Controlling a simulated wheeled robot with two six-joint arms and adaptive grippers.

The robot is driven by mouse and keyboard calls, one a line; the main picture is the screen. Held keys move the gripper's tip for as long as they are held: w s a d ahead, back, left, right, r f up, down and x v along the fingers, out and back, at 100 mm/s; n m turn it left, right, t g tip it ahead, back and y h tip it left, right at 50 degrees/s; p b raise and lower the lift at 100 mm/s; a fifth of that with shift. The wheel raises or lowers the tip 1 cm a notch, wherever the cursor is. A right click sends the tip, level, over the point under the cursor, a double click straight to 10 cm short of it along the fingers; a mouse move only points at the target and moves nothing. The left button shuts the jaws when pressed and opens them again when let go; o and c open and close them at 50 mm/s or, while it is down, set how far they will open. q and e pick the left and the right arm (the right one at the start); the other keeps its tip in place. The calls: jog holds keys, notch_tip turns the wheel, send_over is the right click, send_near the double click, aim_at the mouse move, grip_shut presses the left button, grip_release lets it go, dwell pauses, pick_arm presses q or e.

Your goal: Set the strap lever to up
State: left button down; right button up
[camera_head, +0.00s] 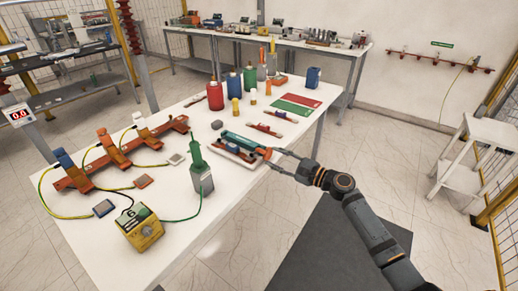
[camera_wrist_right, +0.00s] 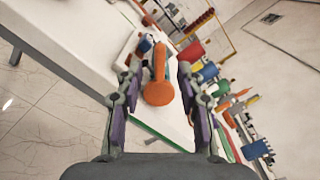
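An orange lever-like piece (camera_head: 267,153) with a rounded end sticks out at the near right end of a green-and-white device (camera_head: 240,142) on the white table. I take it for the strap lever; whether it counts as up or down I cannot tell. In the right wrist view the orange piece (camera_wrist_right: 158,92) appears between the two fingers, with a gap on each side. My right gripper (camera_head: 277,160) is open at the table's right edge, close to the orange piece. The right gripper's fingers (camera_wrist_right: 158,74) stand apart in the wrist view. My left gripper is out of view.
The floor right of the table is open up to a white stand (camera_head: 470,155).

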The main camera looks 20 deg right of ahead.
aim_at(261, 151)
jog(key=p+x, duration=0.1)
jog(key=x, duration=0.6)
jog(key=shift+w, duration=0.1)
jog(key=shift+w+f, duration=0.1)
jog(key=shift+f, duration=0.05)
grip_shut()
